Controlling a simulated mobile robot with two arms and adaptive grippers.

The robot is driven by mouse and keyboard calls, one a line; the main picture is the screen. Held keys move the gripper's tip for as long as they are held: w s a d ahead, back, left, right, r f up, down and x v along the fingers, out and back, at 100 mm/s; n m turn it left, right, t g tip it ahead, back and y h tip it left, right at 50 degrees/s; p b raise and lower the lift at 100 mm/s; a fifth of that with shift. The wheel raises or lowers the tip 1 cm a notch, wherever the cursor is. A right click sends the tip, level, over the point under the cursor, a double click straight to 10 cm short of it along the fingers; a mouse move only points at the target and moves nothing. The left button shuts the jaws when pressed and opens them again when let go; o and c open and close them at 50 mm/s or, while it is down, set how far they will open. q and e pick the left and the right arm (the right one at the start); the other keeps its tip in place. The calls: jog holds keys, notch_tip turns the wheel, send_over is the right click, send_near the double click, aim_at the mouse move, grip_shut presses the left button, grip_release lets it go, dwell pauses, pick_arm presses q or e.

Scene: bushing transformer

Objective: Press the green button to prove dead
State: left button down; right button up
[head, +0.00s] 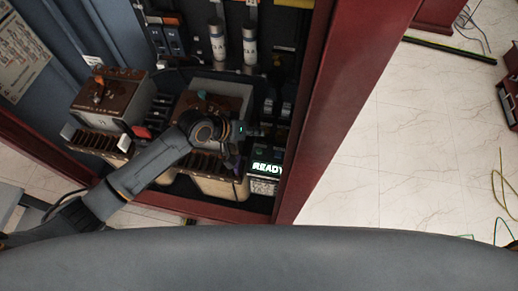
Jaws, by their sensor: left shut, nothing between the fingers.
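A small device with a lit green-white READY display (267,168) stands at the lower right inside the red-framed cabinet. A small dark green spot, perhaps the green button (261,154), shows just above the display. My left arm reaches in from the lower left. My left gripper (258,130) is shut and empty, a little above the device in the picture. The gripper is small and dark here, and I cannot tell its height over the button. It appears apart from the button. My right gripper is not in view.
Two brown-topped transformer units (109,90) stand left of and behind my arm. White-labelled cylinders (249,46) hang at the back. The red cabinet post (335,100) rises close to the right of the device. Pale tiled floor (420,140) is open beyond, with loose cables at far right.

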pick_arm(q)
jog(key=b, duration=0.7)
send_over(257, 152)
notch_tip(257, 152, down, 7)
jog(key=shift+r, duration=0.1)
jog(key=shift+f+b, duration=0.7)
jog(key=shift+f, duration=0.3)
jog(key=shift+f, duration=0.1)
jog(key=shift+f, duration=0.3)
